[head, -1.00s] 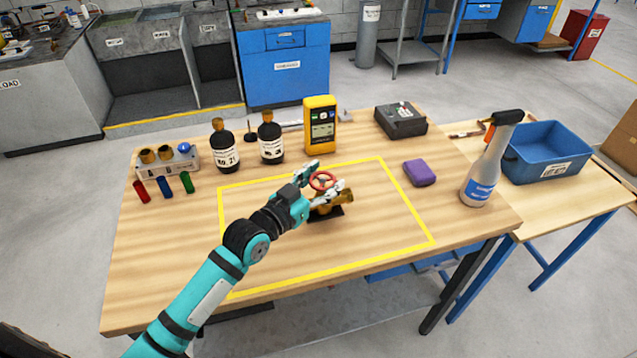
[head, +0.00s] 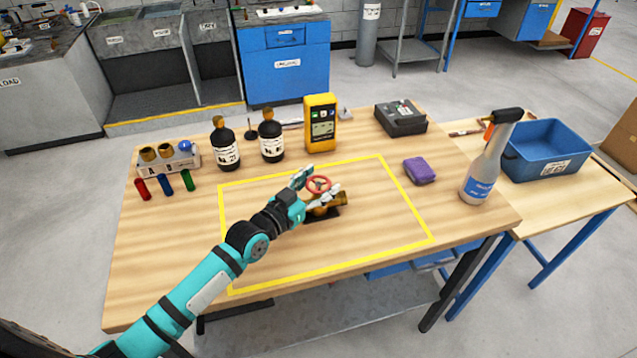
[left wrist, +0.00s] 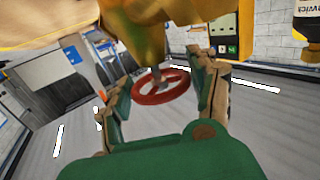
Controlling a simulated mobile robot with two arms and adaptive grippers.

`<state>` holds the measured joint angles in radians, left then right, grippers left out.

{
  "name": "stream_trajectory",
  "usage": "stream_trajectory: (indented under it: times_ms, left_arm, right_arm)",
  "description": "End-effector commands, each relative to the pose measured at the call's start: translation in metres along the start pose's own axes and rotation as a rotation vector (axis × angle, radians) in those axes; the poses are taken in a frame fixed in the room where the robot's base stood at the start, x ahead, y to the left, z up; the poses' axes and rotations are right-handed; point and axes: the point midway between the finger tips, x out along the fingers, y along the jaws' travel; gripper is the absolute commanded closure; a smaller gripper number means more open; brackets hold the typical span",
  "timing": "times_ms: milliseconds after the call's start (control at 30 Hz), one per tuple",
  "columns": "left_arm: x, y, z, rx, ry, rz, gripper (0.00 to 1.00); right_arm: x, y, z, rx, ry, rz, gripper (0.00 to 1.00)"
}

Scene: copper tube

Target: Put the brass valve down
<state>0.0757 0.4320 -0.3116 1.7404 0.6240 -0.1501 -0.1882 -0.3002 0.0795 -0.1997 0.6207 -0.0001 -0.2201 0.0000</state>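The brass valve (head: 326,202) with its red handwheel (head: 318,184) is inside the yellow outline on the wooden table. A dark patch shows directly under it; I cannot tell if it is a base or a shadow. My left gripper (head: 317,185) is at the valve, its fingers spread on either side of the handwheel. In the left wrist view, the fingers (left wrist: 163,92) stand apart with the red handwheel (left wrist: 160,86) between them and visible gaps. The brass body fills the top of that view. My right gripper is not in view.
The yellow outline (head: 434,242) encloses mostly bare wood. Black bottles (head: 224,148), a yellow meter (head: 320,123) and a rack (head: 165,160) stand behind. A purple sponge (head: 419,171) and spray bottle (head: 486,165) are right. A blue bin (head: 545,150) stands on the side table.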

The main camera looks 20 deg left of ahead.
Motion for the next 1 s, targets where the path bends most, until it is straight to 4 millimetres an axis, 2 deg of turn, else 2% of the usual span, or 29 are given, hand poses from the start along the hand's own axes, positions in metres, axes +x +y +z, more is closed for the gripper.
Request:
stream_trajectory:
  times_ms: [33,100,133,467,567,800,1000]
  left_arm:
    - [0.0,0.0,0.0,0.0,0.0,0.0,0.3]
    - [0.0,0.0,0.0,0.0,-0.001,0.0,0.21]
    - [0.0,0.0,0.0,0.0,-0.001,0.0,0.2]
    - [-0.003,0.0,-0.002,0.0,-0.002,0.0,0.2]
    - [-0.016,0.0,0.0,0.0,-0.003,0.0,0.2]
    - [-0.068,0.0,0.0,0.003,-0.004,0.001,0.2]
    - [-0.103,0.0,0.0,0.001,-0.003,0.0,0.2]
  right_arm:
    - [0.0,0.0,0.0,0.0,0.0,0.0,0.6]
    - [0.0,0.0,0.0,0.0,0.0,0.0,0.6]
    - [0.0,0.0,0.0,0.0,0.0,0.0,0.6]
    - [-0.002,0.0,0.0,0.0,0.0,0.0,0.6]
    - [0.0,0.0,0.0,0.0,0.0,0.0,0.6]
    - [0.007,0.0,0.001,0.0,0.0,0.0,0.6]
    - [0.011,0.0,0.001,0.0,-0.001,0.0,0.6]
